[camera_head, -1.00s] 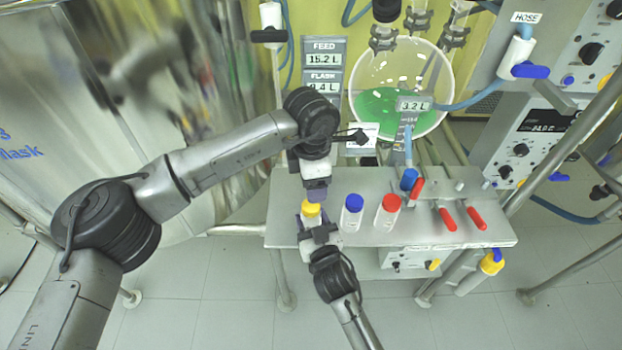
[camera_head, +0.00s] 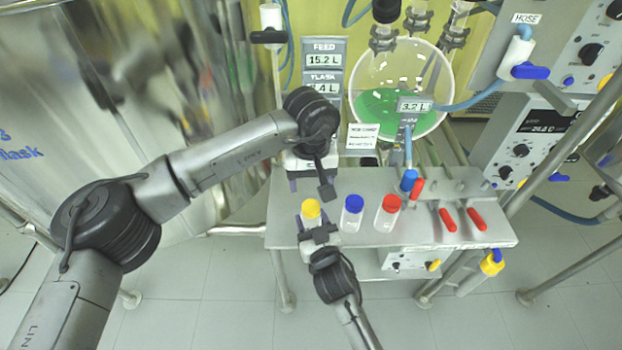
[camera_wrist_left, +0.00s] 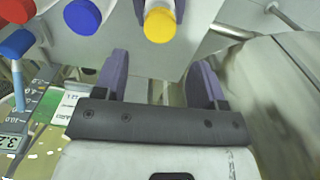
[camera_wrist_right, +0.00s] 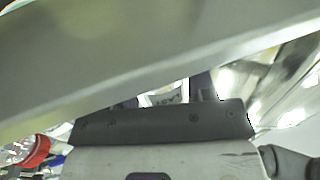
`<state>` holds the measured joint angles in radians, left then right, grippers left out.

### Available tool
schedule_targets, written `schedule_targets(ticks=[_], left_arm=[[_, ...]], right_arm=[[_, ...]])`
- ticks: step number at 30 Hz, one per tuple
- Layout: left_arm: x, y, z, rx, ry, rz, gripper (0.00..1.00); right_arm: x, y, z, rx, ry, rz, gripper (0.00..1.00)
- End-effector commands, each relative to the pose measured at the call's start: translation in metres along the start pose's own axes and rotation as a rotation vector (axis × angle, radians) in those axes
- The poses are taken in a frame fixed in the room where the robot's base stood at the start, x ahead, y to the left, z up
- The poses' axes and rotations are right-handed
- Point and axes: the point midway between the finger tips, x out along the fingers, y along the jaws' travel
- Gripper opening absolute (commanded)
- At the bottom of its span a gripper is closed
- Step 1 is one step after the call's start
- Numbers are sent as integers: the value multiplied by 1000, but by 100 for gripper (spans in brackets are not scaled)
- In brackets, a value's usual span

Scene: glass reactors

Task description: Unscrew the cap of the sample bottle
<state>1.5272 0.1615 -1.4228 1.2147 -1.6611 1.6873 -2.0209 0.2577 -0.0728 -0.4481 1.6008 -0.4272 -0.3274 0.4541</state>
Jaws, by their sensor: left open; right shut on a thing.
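The sample bottle (camera_head: 309,222) stands upright at the front left of the steel shelf, with its yellow cap (camera_head: 311,208) on top. My right gripper (camera_head: 318,232) is shut on the bottle body from the front. The right wrist view shows part of the bottle (camera_wrist_right: 166,96) between the fingers; a pale plate hides the rest. My left gripper (camera_head: 307,187) is open and empty, behind and above the cap. In the left wrist view the yellow cap (camera_wrist_left: 160,25) lies beyond the open fingers (camera_wrist_left: 160,68), apart from them. Whether the cap is loose cannot be told.
A blue-capped bottle (camera_head: 352,211) and a red-capped bottle (camera_head: 388,212) stand to the right on the shelf (camera_head: 430,235). Red-handled valves (camera_head: 447,220) are farther right. A round glass vessel with green liquid (camera_head: 385,105) is behind. A large shiny vessel (camera_head: 110,100) fills the left.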

Motion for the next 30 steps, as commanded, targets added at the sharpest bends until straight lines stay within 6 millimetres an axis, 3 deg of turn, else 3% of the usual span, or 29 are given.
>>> schedule_targets(ticks=[5, 21, 30], left_arm=[[6, 0, 0, 57, -1, -1, 64], [70, 0, 0, 62, -2, 0, 64], [81, 0, 0, 62, 0, 0, 64]], right_arm=[[0, 0, 1, 0, -1, 0, 0], [0, 0, 0, 0, -1, 0, 0], [0, 0, 0, 0, -1, 0, 0]])
